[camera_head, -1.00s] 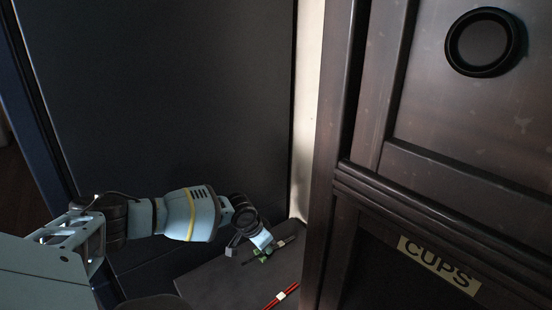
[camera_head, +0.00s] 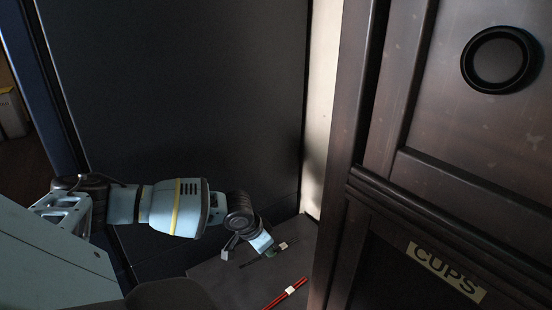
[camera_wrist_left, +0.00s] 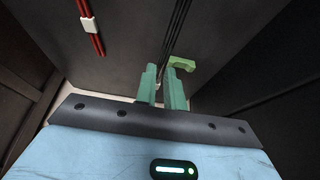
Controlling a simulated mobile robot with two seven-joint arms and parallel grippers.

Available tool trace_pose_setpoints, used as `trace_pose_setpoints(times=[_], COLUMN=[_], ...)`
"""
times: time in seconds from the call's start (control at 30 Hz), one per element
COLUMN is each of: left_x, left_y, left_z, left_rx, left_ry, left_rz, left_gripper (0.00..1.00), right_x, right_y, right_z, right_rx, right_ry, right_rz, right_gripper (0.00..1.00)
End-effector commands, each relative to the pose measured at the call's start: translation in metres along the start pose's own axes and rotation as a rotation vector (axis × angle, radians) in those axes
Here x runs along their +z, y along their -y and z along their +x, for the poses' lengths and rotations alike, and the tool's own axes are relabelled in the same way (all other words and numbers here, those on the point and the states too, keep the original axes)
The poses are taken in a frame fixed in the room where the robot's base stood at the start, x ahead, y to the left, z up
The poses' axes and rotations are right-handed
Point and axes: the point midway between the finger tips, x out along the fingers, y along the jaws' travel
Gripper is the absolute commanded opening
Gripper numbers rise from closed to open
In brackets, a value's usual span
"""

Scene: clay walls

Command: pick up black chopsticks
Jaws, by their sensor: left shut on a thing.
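The black chopsticks (camera_wrist_left: 179,28) run as thin dark sticks from the top of the left wrist view down to the fingers. In the head view, part of them shows beside my gripper, with a pale band (camera_head: 283,246). My left gripper (camera_wrist_left: 163,88) has its green fingers close together, shut on the black chopsticks. In the head view the gripper (camera_head: 257,254) is low over the dark surface and its fingers are hard to see. My right gripper is not in view.
Red chopsticks (camera_head: 288,293) with a white band lie on the dark grey surface (camera_head: 228,285), nearer the viewer. A dark wooden cabinet with a CUPS label (camera_head: 446,271) stands close on the right. A dark panel (camera_head: 190,90) rises behind the arm.

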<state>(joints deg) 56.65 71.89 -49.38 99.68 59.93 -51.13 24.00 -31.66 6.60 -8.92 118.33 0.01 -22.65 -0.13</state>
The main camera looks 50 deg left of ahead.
Motion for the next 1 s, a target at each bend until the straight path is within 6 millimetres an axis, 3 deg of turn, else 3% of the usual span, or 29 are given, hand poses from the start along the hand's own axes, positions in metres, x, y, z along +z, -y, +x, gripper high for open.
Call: trace_pose_setpoints(times=[0.2,0.4,1.0], left_x=[0.037,0.056,0.067], left_y=[-0.024,-0.038,-0.046], left_z=[-0.022,-0.033,-0.039], left_rx=[0.000,-0.001,0.000], left_ry=[0.002,-0.001,-0.002], left_rz=[0.003,0.003,0.000], left_gripper=[0.00,0.00,0.00], right_x=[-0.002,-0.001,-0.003], right_y=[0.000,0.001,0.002], right_z=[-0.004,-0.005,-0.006], right_rx=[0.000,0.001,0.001], right_ry=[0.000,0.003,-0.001], right_rz=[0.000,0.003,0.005], right_gripper=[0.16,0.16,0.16])
